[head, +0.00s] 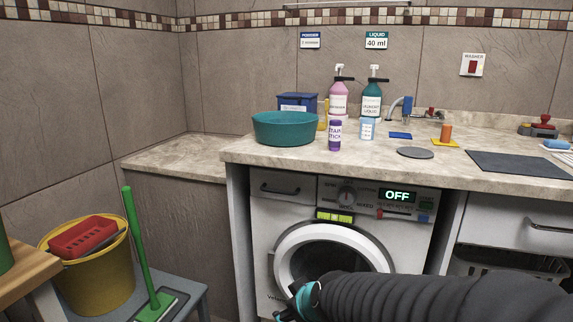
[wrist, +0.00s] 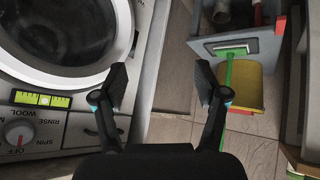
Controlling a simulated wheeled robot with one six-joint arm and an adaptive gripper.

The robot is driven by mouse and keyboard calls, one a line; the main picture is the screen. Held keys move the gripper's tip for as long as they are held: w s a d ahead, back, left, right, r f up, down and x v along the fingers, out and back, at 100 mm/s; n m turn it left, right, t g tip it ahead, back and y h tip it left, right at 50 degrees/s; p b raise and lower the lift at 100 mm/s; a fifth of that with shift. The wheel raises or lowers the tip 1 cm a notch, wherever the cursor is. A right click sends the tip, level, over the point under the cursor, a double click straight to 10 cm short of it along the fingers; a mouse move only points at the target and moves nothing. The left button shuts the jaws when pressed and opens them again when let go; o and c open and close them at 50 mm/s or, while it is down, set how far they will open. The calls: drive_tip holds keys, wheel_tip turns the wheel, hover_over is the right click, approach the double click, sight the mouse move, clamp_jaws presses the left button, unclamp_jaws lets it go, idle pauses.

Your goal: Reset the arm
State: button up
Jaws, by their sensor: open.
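My gripper (wrist: 160,88) is open and empty in the wrist view, with its two dark fingers apart over the floor. The washing machine's round door (wrist: 70,35) is on the left of that view, beside the left finger. In the head view my dark ribbed arm reaches in from the lower right, and part of my gripper (head: 296,302) shows in front of the lower left of the washer door (head: 335,255). The rest of the gripper is hidden there. The washer display (head: 398,196) reads OFF.
The worktop holds a teal basin (head: 285,130), pink (head: 339,97) and teal (head: 372,100) pump bottles, and a purple bottle (head: 335,135). At lower left stand a yellow bucket (head: 100,275) with a red item in it and a green-handled tool (head: 138,240).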

drive_tip(key=s+d+r+m+g+h, duration=0.1)
drive_tip(key=s+d+r+m, duration=0.2)
drive_tip(key=s+d, duration=0.4)
drive_tip(key=s+d+r+m+g+h, duration=0.1)
drive_tip(key=s+d+m, duration=0.4)
drive_tip(key=s, duration=0.5)
drive_tip(key=shift+s+d+r+h, duration=0.25)
drive_tip(key=shift+d+r+h, duration=0.35)
drive_tip(key=shift+d+r, duration=0.5)
drive_tip(key=shift+a+r, duration=0.1)
drive_tip(key=shift+a, duration=0.05)
